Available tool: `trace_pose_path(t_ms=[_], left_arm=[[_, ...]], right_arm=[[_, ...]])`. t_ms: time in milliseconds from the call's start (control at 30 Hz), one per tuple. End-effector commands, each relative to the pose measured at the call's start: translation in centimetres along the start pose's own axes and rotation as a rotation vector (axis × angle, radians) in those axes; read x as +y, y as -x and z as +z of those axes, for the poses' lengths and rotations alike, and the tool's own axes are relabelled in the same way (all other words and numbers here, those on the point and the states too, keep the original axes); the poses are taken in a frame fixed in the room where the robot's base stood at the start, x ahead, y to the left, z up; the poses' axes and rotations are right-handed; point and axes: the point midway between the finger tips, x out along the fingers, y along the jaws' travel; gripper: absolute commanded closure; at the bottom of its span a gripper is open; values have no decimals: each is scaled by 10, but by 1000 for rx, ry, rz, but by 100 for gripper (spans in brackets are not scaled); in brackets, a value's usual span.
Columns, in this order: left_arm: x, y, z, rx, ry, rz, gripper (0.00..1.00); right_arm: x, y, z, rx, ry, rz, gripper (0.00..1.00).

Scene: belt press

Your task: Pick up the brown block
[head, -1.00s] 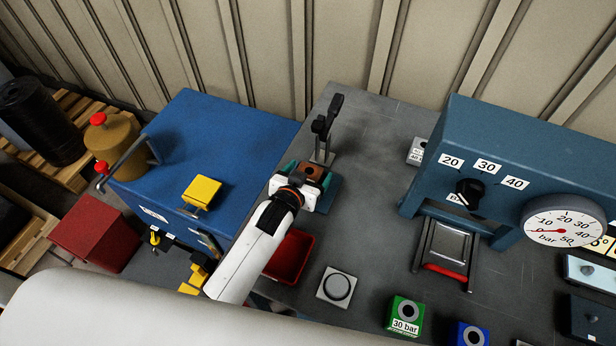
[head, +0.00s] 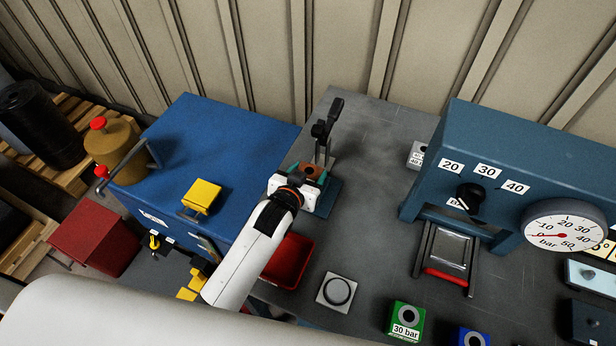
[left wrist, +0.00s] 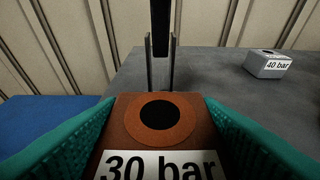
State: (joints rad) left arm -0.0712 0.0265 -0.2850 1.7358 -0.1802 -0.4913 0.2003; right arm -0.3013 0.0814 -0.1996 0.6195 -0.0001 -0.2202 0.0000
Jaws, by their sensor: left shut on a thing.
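The brown block (head: 313,171) has a dark round hole in its top and sits at the toggle clamp on the grey bench. In the left wrist view the brown block (left wrist: 126,136) shows a "30 bar" label on its near face. My left gripper (head: 308,184) is shut on it, with a teal finger pad (left wrist: 62,142) on each side. Whether the block still touches what is under it cannot be told. My right gripper is not in view.
The clamp (head: 325,135) stands right behind the block. A red tray (head: 287,262) lies in front. A grey "40 bar" block (left wrist: 268,64) is to the right. The blue press (head: 470,165) is farther right, and a blue cabinet (head: 225,135) is at left.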

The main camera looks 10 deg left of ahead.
Motion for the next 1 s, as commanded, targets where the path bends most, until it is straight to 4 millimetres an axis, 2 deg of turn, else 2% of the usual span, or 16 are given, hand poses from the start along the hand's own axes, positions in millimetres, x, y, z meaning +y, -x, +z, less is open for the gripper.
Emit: trace_pose_path(t_ms=[800, 1000], left_arm=[[0, 74, 181, -15, 0, -1, 86], [0, 89, 216, -12, 1, -2, 86]], right_arm=[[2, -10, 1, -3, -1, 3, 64], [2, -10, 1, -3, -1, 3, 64]])
